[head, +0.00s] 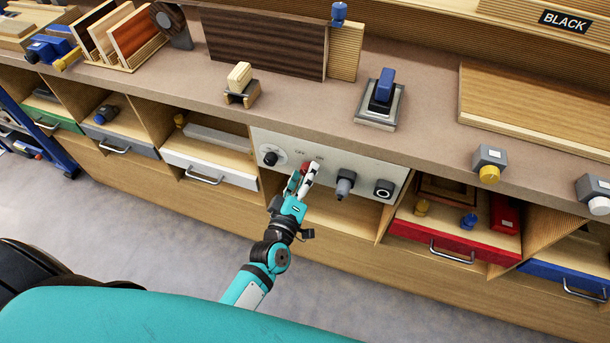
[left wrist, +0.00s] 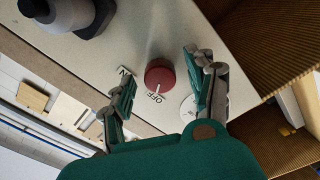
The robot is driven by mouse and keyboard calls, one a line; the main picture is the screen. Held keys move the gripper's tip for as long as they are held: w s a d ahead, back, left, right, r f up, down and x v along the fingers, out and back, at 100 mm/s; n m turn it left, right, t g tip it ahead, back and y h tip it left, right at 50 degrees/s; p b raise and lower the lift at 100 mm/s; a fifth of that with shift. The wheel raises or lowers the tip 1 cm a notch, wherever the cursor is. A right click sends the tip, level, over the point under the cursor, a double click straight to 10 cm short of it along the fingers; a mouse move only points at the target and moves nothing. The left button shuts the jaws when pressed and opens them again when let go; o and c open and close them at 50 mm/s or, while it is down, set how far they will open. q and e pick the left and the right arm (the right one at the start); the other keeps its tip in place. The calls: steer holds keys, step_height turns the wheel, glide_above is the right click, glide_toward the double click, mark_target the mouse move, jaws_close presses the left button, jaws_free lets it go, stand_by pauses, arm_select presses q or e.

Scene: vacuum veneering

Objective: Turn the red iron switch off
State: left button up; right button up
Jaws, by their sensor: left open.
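The red switch (left wrist: 160,74) is a round knob on a white panel (head: 330,163) on the bench front. In the left wrist view, "ON" and "OFF" labels sit beside it, and a pale mark on the knob lies on the side by "OFF". My left gripper (head: 303,178) is in front of the panel and partly hides the knob in the head view. Its two fingers are open (left wrist: 160,84), one on each side of the knob, with visible gaps. No contact shows. My right gripper is out of view.
A black dial (head: 270,157), a grey plug-like fitting (head: 345,183) and a black round socket (head: 384,188) share the panel. The floor in front is clear.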

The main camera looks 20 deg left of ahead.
arm_select(q)
steer(key=s, duration=1.2)
steer(key=shift+a, duration=0.2)
steer(key=shift+f, duration=0.1)
steer(key=s+f+m+g+h, duration=0.1)
steer(key=s+f+m+g, duration=0.3)
steer(key=f, duration=0.9)
steer(key=s+f+m+g+h, duration=0.1)
steer(key=s+f+m+g, duration=0.35)
steer(key=f, duration=0.95)
steer(key=s+a+f+m+g+y, duration=0.1)
steer(key=s+a+f+m+g, duration=0.1)
steer(key=s+a+f+g, duration=0.2)
steer(key=s+a+f+m+g+y+p, duration=0.1)
steer(key=s+a+f+m+g, duration=0.2)
steer(key=s+f, duration=0.8)
steer(key=s+a+g, duration=0.1)
steer(key=s, duration=0.6)
steer(key=shift+s+a+f+m+y, duration=0.15)
steer(key=shift+f+m+y, duration=0.1)
steer(key=shift+m+y, duration=0.1)
steer(key=shift+g, duration=0.25)
